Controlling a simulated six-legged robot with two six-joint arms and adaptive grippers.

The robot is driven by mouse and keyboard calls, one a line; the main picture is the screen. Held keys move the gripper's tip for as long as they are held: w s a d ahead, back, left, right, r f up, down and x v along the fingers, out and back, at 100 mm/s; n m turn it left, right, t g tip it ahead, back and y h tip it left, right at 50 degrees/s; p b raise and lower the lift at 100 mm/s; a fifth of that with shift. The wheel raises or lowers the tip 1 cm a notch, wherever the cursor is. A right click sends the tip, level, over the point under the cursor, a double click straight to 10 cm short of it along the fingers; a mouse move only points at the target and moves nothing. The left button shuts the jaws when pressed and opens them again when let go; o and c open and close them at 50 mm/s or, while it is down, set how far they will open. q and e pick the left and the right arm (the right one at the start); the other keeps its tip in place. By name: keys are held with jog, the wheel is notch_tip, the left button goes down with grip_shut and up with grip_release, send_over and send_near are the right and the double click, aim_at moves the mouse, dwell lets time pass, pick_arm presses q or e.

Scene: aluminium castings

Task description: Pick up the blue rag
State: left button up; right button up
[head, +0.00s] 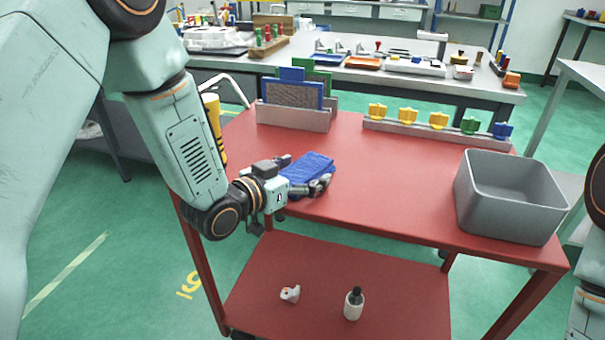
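The blue rag (312,168) is a folded bundle on the red top of the trolley (370,205), left of its middle. My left gripper (304,174) is at the rag, low over the trolley top. Its fingers are spread, one at the rag's far left side and one along its near edge. I cannot tell whether the fingers touch the cloth. My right gripper is out of view; only part of that arm shows at the right edge.
A grey bin (510,222) stands on the trolley's right end. A rack with upright panels (292,118) and a rail of coloured knobs (438,131) line the back. A yellow cylinder (214,125) is behind my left arm. A bottle (353,304) stands on the lower shelf.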

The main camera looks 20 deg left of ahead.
pick_arm(q)
jog(key=shift+d, duration=0.1)
jog(key=shift+c, duration=1.4)
jog(key=shift+f, duration=0.1)
jog(key=c, duration=0.5)
